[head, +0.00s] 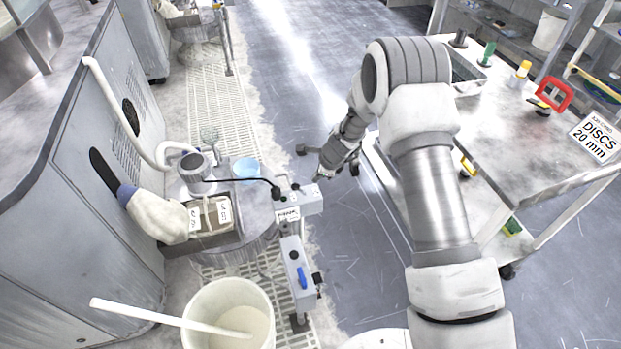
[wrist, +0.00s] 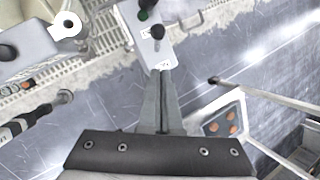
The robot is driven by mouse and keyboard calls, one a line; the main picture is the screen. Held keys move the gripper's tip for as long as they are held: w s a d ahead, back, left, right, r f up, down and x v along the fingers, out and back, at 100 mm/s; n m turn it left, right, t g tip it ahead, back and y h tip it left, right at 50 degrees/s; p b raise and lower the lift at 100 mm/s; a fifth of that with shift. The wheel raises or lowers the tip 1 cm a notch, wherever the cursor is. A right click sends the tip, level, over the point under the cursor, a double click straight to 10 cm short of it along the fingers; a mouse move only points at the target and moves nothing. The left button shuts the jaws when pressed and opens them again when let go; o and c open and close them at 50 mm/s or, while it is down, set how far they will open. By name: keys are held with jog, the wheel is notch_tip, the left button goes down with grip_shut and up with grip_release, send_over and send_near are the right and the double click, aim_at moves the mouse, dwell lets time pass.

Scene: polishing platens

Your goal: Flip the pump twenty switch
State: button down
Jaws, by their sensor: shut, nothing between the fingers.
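A light grey switch box (head: 308,203) stands on a post beside the round platen station in the head view. A small white label (head: 288,214) is on its front; I cannot read it surely. I cannot tell which switch is pump twenty. My gripper (head: 323,173) is just behind the box in the head view. In the wrist view its fingers (wrist: 162,73) are shut and empty, their tips at the box's near end; contact is unclear.
A lower box (head: 298,275) with a blue handle hangs on the same post. A cart (head: 560,170) with a red-handled tool stands right. Open floor lies between.

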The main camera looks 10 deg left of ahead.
jog(key=s+r+p, duration=0.1)
jog(key=s+r, duration=0.2)
jog(key=r, duration=0.4)
jog(key=shift+d+r, duration=0.4)
jog(key=shift+d, duration=0.05)
jog(key=s+d+r+n+p, duration=0.1)
jog(key=s+d+r+n, duration=0.2)
jog(key=r, duration=0.6)
jog(key=s+d+r+n+t+p, duration=0.1)
jog(key=s+d+r+n, duration=0.2)
jog(key=r, duration=0.5)
jog(key=s+d+r+n+p, duration=0.1)
jog(key=s+d+r+n, duration=0.2)
jog(key=r, duration=0.6)
jog(key=s+d+r+n+h, duration=0.1)
jog(key=s+d+r+n, duration=0.2)
jog(key=s, duration=0.4)
jog(key=s+d+r+n+t+h+p, duration=0.1)
jog(key=s+d+r+n, duration=0.2)
jog(key=s+d, duration=0.2)
jog(key=s+d+r+n+h+p, duration=0.1)
jog(key=s+d+r+n, duration=0.2)
jog(key=s, duration=0.5)
jog(key=shift+s+d+r+h, duration=0.3)
jog(key=shift+s+d+r, duration=0.1)
jog(key=shift+d+r, duration=0.2)
jog(key=shift+a, duration=0.2)
